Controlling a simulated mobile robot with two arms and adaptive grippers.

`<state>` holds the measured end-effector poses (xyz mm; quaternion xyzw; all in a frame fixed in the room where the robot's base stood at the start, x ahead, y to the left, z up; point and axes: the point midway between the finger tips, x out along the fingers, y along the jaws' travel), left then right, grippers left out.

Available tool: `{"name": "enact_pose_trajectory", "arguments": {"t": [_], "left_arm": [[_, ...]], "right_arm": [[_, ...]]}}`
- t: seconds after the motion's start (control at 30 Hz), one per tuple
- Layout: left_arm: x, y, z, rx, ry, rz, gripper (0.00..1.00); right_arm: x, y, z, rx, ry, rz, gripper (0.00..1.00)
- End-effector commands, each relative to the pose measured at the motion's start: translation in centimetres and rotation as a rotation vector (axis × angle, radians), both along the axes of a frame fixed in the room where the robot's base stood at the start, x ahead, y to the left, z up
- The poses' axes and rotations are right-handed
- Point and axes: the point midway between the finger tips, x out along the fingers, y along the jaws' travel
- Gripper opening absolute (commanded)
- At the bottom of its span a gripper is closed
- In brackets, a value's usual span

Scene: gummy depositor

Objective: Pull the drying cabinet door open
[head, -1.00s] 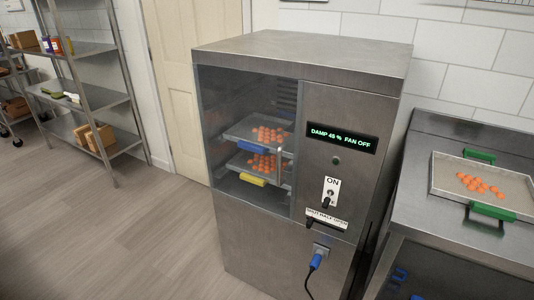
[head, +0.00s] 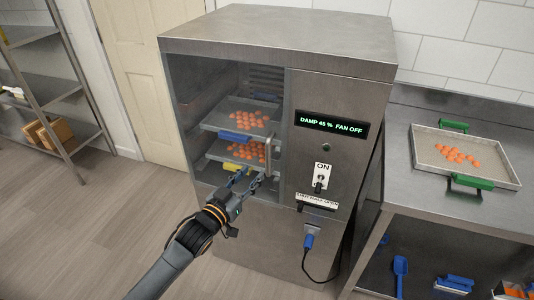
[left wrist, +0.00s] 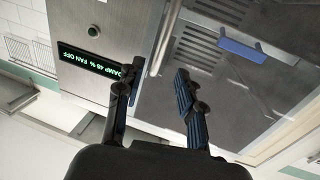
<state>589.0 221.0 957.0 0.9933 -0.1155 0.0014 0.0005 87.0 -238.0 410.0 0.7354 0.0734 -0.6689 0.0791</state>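The drying cabinet (head: 225,215) is a steel box with a glass-fronted door (head: 185,110) on its left half; the door looks shut. A slim upright bar handle (head: 268,152) is near the door's right edge. My left gripper (head: 252,177) is in front of the door's lower right part, fingers open and empty. In the left wrist view, whose picture is upside down, the handle (left wrist: 166,38) runs toward the gap between the open fingertips (left wrist: 156,76). I cannot tell whether they touch it. My right gripper is not in view.
Trays of orange gummies (head: 252,121) are inside the cabinet. A panel (head: 332,126) reads "DAMP 45 % FAN OFF", above a switch (head: 320,183) and blue plug (head: 309,240). A bench with a gummy tray (head: 425,150) stands right.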

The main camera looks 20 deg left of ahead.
Motion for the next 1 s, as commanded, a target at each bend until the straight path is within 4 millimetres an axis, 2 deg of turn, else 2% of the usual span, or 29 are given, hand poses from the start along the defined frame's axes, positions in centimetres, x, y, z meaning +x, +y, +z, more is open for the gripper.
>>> {"name": "enact_pose_trajectory", "arguments": {"t": [0.03,0.2,0.43,0.63,0.93,0.97,1.0], "left_arm": [[1.2,-0.2,0.3,0.000,-0.002,0.001,0.37],[4.9,-1.1,0.3,0.000,-0.001,0.001,0.37],[8.7,-2.0,0.1,0.000,0.001,0.001,0.37],[10.0,-2.4,0.0,0.000,0.002,0.000,0.37],[10.2,-2.4,-0.1,0.000,0.002,0.000,0.37],[10.2,-2.4,-0.1,0.000,0.002,0.000,0.33],[10.2,-2.4,-0.1,0.000,0.002,0.000,0.25]], "right_arm": [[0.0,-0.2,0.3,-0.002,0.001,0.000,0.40],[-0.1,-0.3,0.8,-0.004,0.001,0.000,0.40],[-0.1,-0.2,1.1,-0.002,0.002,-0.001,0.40],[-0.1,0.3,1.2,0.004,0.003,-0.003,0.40],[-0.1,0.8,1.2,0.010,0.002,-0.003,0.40],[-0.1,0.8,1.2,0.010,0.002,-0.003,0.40],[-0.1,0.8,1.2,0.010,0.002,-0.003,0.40]]}}
